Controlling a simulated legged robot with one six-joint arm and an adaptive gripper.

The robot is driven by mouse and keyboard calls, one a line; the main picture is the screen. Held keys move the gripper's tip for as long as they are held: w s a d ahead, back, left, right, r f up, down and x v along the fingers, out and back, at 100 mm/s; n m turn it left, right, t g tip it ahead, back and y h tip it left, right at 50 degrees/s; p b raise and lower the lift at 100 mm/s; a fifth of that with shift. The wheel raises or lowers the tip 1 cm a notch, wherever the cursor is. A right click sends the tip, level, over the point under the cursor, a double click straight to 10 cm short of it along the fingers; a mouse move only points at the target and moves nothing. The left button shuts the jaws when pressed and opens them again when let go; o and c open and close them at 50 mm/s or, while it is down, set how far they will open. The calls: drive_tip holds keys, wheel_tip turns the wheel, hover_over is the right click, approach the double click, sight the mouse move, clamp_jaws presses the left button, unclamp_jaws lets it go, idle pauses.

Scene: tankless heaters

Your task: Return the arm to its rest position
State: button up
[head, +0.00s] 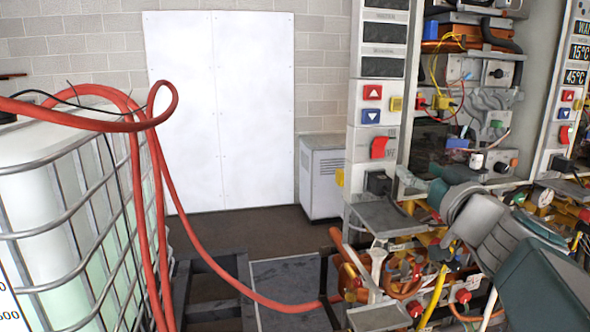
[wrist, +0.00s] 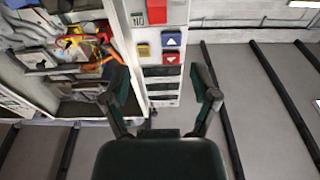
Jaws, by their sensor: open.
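My arm (head: 482,218) reaches in from the lower right of the head view, in front of the open heater cabinet. I cannot clearly make out its fingers there. In the wrist view my gripper (wrist: 162,82) is open, its two dark fingers wide apart with nothing between them. The heater's white control panel (wrist: 165,15) shows upside down beyond the fingers, with a blue button, a yellow button and red parts. I cannot tell the distance from the fingers to the panel.
The heater cabinet (head: 353,110) stands at right with exposed pipes and wires. A caged white tank (head: 75,205) with looping red hoses (head: 160,190) stands at left. A white wall panel (head: 220,110) and a grey box unit (head: 323,180) are at the back. Some dark floor between shows clear.

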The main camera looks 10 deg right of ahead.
drive_tip(key=s+a+f+n+g+y, duration=0.2)
drive_tip(key=s+a+f+g+y, duration=0.3)
drive_tip(key=a+f+g, duration=0.75)
drive_tip(key=s+a+f+m+g+h, duration=0.1)
drive_tip(key=s+f+h, duration=0.5)
drive_tip(key=s+f, duration=0.6)
wheel_tip(320, 180, down, 2)
drive_tip(key=shift+a+f+m, duration=0.1)
drive_tip(key=shift+a+m, duration=0.15)
drive_tip(key=shift+m, duration=0.55)
